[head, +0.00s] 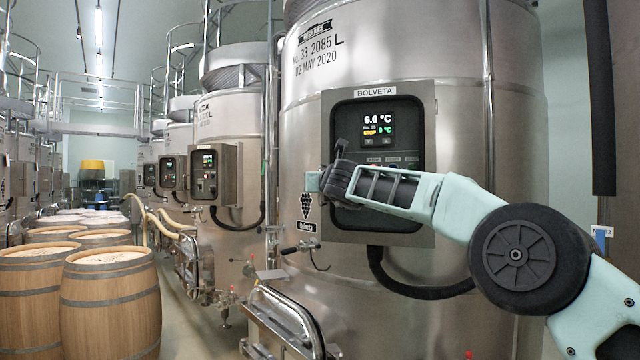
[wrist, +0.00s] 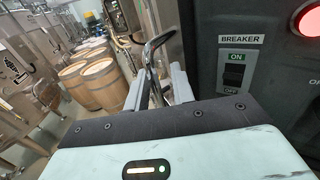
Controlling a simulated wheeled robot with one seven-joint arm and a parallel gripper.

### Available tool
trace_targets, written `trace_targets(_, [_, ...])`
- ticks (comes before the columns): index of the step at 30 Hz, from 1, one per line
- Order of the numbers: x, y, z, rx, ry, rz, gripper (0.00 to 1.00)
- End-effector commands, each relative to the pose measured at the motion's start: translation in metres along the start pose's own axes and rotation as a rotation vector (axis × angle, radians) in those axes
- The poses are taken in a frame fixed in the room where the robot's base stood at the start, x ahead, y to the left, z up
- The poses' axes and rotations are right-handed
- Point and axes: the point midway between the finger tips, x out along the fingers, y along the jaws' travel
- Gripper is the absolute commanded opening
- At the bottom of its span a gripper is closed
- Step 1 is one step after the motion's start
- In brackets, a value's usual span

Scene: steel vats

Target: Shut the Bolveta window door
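The Bolveta control box (head: 435,120), a steel box with a dark rounded front, is mounted on the nearest vat under a BOLVETA label. Its display (head: 377,123) reads 6.0 °C. I cannot make out a separate window door or its angle. My gripper (head: 314,180) is at the box's left edge, and my arm crosses the lower part of the front. In the wrist view, the fingers (wrist: 163,82) stand apart, with a curved chrome bar showing between or beyond them; contact is unclear. The breaker switch (wrist: 234,76) is close on the right, with no visible cover over it.
A black cable (head: 410,288) loops below the box. A chrome-railed fitting (head: 285,315) and a small valve (head: 300,247) stick out lower on the vat. Wooden barrels (head: 110,300) stand at the left. An aisle of floor runs between barrels and vats.

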Motion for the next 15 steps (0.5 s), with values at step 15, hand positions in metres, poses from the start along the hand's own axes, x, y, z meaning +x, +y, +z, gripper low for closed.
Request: trace_targets(15, [-0.027,0.002,-0.007,0.001,0.001,0.003,0.24])
